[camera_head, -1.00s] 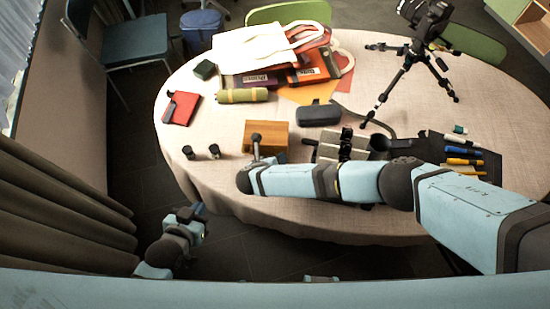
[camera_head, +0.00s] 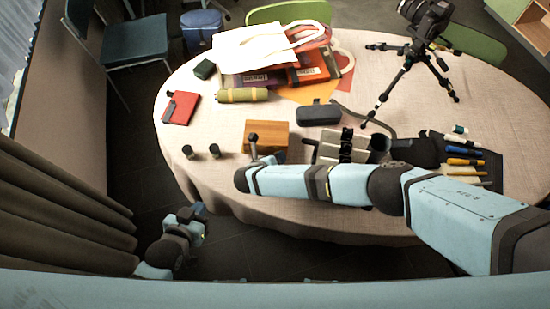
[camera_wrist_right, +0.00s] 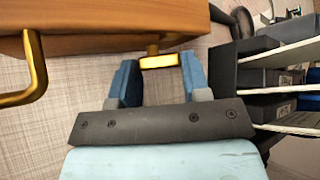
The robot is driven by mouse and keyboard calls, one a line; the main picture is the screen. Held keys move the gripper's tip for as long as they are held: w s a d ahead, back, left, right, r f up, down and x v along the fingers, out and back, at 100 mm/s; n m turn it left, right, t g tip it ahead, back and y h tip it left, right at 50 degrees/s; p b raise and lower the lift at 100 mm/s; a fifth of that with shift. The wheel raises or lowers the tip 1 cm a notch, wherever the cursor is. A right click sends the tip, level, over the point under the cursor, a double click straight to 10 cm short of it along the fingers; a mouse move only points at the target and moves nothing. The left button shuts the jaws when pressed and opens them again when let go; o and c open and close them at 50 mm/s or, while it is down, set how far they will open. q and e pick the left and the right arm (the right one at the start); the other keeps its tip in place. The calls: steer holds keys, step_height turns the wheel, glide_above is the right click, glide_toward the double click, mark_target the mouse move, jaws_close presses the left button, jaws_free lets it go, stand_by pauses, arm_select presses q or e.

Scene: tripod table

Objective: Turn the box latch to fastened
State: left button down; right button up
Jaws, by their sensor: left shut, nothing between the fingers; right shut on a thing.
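The wooden box (camera_head: 267,136) stands near the front edge of the table. In the right wrist view its wooden face (camera_wrist_right: 120,25) fills the top left. A brass latch (camera_wrist_right: 160,61) sticks out at the box's lower edge, its bar lying across the picture. My right gripper (camera_wrist_right: 159,68) is shut on this latch, one blue fingertip at each end. In the head view the right gripper is mostly hidden by its wrist. My left gripper (camera_head: 196,211) is shut and empty, low beside the table at the left.
A brass handle (camera_wrist_right: 36,75) juts from the box left of my right gripper. A grey-and-black organiser (camera_head: 345,145) stands close to the right. Two small dark cups (camera_head: 201,151) stand left of the box. A tripod with a camera (camera_head: 425,50) stands at the back right.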

steer(key=o, duration=0.6)
steer(key=shift+o, duration=0.2)
steer(key=p+v, duration=0.4)
steer(key=v, duration=0.1)
steer(key=shift+s+a+r, duration=0.1)
steer(key=shift+s+r, duration=0.05)
steer(key=shift+r, duration=0.3)
arm_select(q)
steer(key=r, duration=0.3)
steer(key=shift+a+r+n, duration=0.2)
steer(key=shift+n, duration=0.1)
arm_select(e)
steer(key=v, duration=0.8)
steer(key=shift+s+f, duration=0.15)
steer(key=shift+f, duration=0.1)
steer(key=shift+c, duration=0.2)
